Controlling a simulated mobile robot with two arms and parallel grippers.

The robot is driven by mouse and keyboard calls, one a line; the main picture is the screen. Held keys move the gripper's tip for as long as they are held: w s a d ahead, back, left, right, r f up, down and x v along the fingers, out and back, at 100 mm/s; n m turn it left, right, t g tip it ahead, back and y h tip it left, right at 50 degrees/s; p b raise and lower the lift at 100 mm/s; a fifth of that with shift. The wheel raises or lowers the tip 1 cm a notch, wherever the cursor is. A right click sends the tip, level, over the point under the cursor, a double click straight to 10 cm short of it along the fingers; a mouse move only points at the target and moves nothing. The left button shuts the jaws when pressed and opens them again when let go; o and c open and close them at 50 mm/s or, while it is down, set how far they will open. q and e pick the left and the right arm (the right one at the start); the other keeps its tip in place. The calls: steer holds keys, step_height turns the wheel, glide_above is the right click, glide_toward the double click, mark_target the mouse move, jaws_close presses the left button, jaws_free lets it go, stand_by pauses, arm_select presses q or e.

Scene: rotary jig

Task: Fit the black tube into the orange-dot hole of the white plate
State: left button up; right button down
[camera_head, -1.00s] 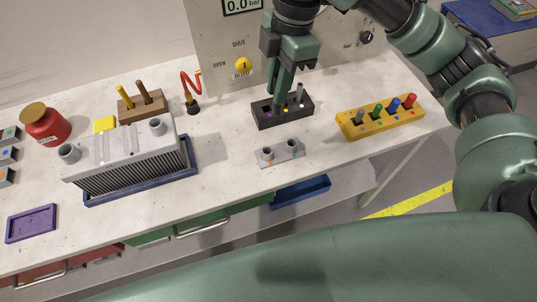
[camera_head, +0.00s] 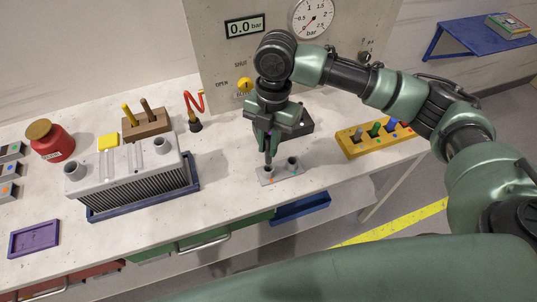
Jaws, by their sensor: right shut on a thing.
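The small white plate (camera_head: 282,174) lies near the table's front edge with two raised round holes. A small orange mark shows by its left hole; the right hole (camera_head: 292,161) is open and empty. My right gripper (camera_head: 269,153) points down over the left hole, shut on the dark tube. The tube is mostly hidden by the fingers. Its lower end is at or just above the left hole; I cannot tell if it is inside. My left gripper is not in view.
A yellow rack (camera_head: 372,142) with coloured pegs is to the right. A grey finned box (camera_head: 130,178) in a blue tray is to the left. Table between box and plate is clear.

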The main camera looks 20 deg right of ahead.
mark_target(268, 162)
steer(key=shift+f+p, duration=0.4)
steer(key=shift+f, duration=2.65)
steer(key=c, duration=1.4)
jaws_free()
steer(key=shift+f, duration=0.1)
steer(key=r+b, duration=0.1)
steer(key=r, duration=0.3)
steer(key=w+r, duration=0.1)
steer(key=r, duration=0.3)
steer(key=d+r+b, duration=0.1)
steer(key=r, duration=0.3)
steer(key=shift+w+d+r+b, duration=0.1)
steer(key=shift+w+b, duration=0.1)
steer(key=shift+b, duration=0.1)
